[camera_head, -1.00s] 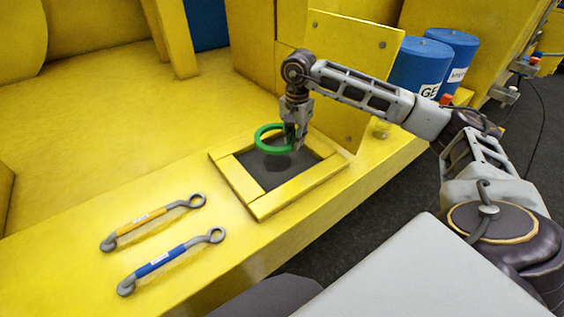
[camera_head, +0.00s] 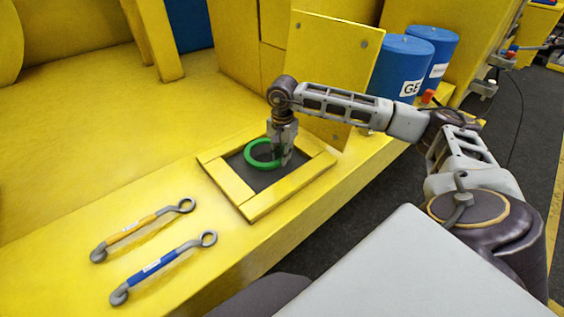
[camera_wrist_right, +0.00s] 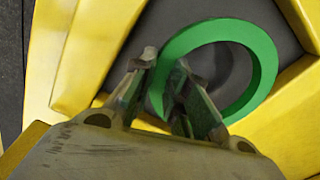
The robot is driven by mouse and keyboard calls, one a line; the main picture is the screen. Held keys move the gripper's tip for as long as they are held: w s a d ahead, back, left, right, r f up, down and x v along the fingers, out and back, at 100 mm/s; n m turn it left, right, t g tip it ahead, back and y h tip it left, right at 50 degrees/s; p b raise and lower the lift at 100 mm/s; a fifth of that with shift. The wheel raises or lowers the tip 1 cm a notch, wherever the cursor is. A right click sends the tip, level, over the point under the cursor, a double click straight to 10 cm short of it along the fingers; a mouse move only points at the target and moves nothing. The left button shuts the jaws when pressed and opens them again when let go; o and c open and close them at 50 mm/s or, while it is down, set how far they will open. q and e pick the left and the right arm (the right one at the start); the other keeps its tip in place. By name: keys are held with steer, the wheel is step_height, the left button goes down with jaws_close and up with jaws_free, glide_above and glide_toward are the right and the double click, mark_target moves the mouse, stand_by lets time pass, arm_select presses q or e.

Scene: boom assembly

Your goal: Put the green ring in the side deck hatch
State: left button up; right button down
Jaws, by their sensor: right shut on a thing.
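The green ring (camera_head: 250,160) is held at its right side by my right gripper (camera_head: 281,160), over the dark floor of the side deck hatch (camera_head: 262,206). The hatch is a square opening with a raised yellow frame, and its lid (camera_head: 333,75) stands open behind. In the right wrist view the fingers (camera_wrist_right: 165,85) are shut on the near left part of the ring (camera_wrist_right: 265,65), with the dark hatch floor behind it. I cannot tell whether the ring touches the floor. My left gripper is not in view.
An orange-handled wrench-like tool (camera_head: 137,226) and a blue-handled one (camera_head: 160,262) lie on the yellow deck left of the hatch. Two blue drums (camera_head: 398,62) stand behind the lid. The deck's front edge runs just before the hatch.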

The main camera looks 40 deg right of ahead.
steer(key=shift+f+p, duration=0.35)
steer(key=shift+f, duration=1.5)
steer(key=shift+f, duration=0.1)
steer(key=c, duration=1.4)
jaws_free()
